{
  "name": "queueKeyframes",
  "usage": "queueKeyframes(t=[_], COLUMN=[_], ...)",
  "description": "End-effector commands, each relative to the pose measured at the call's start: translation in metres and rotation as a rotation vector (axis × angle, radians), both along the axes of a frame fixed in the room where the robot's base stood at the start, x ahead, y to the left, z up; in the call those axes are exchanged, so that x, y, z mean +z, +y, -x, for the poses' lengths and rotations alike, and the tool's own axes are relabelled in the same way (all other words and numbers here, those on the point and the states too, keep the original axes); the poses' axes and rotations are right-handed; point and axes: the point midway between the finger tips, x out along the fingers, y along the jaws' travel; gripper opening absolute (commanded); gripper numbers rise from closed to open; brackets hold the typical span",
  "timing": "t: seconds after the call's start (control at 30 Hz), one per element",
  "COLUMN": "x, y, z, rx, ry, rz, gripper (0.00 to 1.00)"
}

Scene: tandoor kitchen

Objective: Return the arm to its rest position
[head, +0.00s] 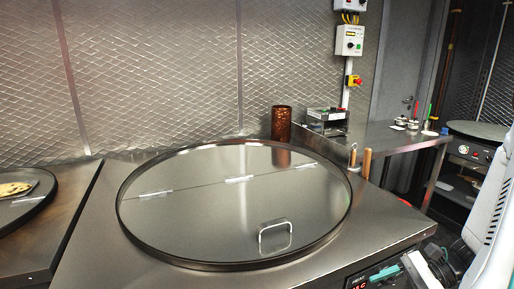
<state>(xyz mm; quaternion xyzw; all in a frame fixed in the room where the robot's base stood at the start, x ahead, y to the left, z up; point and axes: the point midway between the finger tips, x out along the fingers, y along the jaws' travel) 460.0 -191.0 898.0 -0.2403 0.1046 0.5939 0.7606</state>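My arm shows at the lower right edge as a white ribbed link with dark and teal parts. What looks like my gripper (412,270) is low at the bottom right, by the front right corner of the steel counter (385,215). It is partly cut off by the frame, and its fingers cannot be made out clearly. I see nothing held in it. A large round steel lid (205,215) with a dark rim and a small handle (275,235) lies closed on the counter, apart from my gripper.
A copper cup (281,123) and a steel container (327,121) stand behind the lid. Wooden-handled tools (366,163) stand at its right. A flatbread (15,188) lies on a dark tray at left. A round griddle (480,130) is at back right. A lit control panel (372,277) is below the counter.

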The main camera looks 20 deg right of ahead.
Motion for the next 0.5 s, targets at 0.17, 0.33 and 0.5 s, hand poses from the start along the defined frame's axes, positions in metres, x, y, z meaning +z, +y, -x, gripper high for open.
queueKeyframes(t=[0.17,0.33,0.5], x=[0.04,0.074,0.107], y=[0.032,0.055,0.075], z=[0.006,0.013,0.02], rx=[0.337,0.625,0.88], ry=[-0.021,-0.065,-0.142], rz=[0.224,0.442,0.668], gripper=[0.6,0.6,0.6])
